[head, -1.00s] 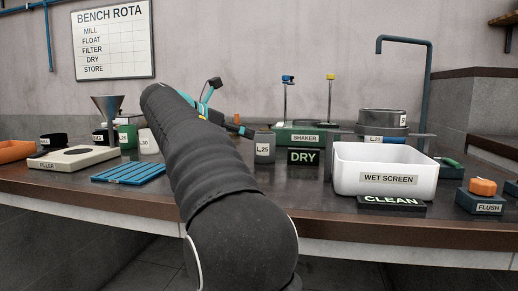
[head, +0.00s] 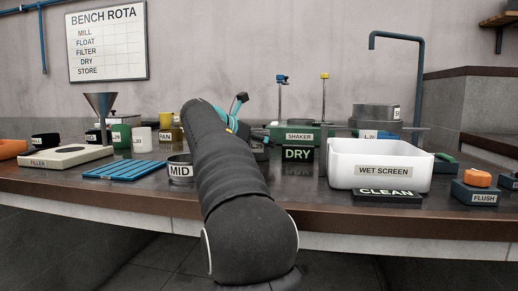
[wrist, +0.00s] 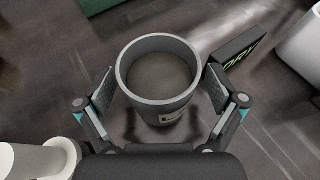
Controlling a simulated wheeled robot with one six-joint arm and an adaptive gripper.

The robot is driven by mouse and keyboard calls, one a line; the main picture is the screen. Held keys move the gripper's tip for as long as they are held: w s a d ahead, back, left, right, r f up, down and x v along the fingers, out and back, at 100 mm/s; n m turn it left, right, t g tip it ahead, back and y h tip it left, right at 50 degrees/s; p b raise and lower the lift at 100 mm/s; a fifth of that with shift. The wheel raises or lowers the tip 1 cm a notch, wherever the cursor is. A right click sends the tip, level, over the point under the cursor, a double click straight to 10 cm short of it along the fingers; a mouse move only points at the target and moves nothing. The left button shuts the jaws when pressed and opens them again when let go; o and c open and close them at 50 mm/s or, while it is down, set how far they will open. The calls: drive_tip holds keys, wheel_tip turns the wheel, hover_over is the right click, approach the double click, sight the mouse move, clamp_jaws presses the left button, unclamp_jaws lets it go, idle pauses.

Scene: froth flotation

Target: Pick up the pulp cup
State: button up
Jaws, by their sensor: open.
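A grey round cup (wrist: 160,101), which I take for the pulp cup, stands upright on the dark bench in the wrist view. Its hollow shows a grey-brown inside, and part of a pale label shows on its near side. My gripper (wrist: 160,88) is open, with one finger on each side of the cup. The fingers look close to the wall; I cannot tell whether they touch it. In the head view my arm hides the cup and most of the gripper.
The DRY sign (wrist: 241,58) stands close to the right finger. A white container (wrist: 42,160) is at the lower left of the wrist view. In the head view, the green shaker (head: 300,134) is behind, the WET SCREEN tray (head: 380,170) right, the MID pot (head: 180,168) left.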

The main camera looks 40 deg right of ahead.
drive_tip(key=c, duration=1.2)
drive_tip(key=shift+c, duration=0.3)
